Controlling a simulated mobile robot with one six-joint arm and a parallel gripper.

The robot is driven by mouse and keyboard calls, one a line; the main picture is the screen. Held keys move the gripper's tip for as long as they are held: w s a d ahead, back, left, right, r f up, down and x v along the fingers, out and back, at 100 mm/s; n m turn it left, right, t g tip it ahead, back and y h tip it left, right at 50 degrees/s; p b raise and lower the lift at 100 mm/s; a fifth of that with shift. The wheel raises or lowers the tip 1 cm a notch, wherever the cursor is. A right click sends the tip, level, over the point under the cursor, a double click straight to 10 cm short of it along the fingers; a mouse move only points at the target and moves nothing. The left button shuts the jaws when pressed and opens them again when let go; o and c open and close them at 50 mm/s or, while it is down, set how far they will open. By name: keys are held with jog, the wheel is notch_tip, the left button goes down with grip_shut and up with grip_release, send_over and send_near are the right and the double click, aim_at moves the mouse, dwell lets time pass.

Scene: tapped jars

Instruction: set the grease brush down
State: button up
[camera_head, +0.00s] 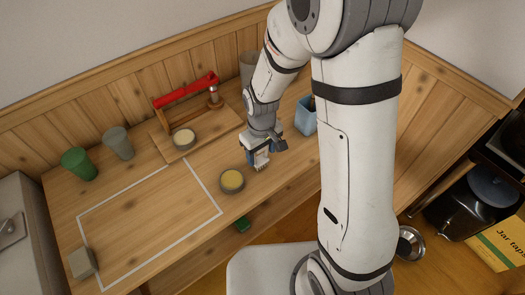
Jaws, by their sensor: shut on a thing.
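My gripper (261,163) points down over the right part of the wooden worktop, just right of a small round pot of yellow grease (232,181). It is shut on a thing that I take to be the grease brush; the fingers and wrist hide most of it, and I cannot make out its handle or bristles. I cannot tell whether its lower end touches the worktop. A blue holder (306,117) stands behind and to the right, with a dark thing sticking up in it, partly hidden by my arm.
A wooden board (163,141) carries a red-handled press and a pale-filled jar (183,139). Green (79,164) and grey (118,143) cups stand at left. A white-outlined rectangle (150,222) is empty; a grey block (81,263) sits at its corner. A metal bowl (410,243) is at lower right.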

jog(key=shift+f, duration=0.2)
jog(key=o, duration=1)
jog(key=shift+o, duration=0.2)
jog(key=shift+r, duration=0.2)
notch_tip(320, 180, up, 11)
jog(key=shift+r, duration=0.1)
jog(key=shift+s+d+r, duration=0.1)
jog(key=shift+d+r, duration=0.05)
jog(key=shift+r, duration=0.45)
jog(key=s+d+r+m+t, duration=0.2)
jog(key=s+d+r+m, duration=0.4)
jog(key=s+d, duration=0.6)
notch_tip(320, 180, up, 2)
jog(key=shift+s+d+r+m+t, duration=0.1)
jog(key=shift+s+d+m+t, duration=0.05)
jog(key=shift+m+t, duration=0.25)
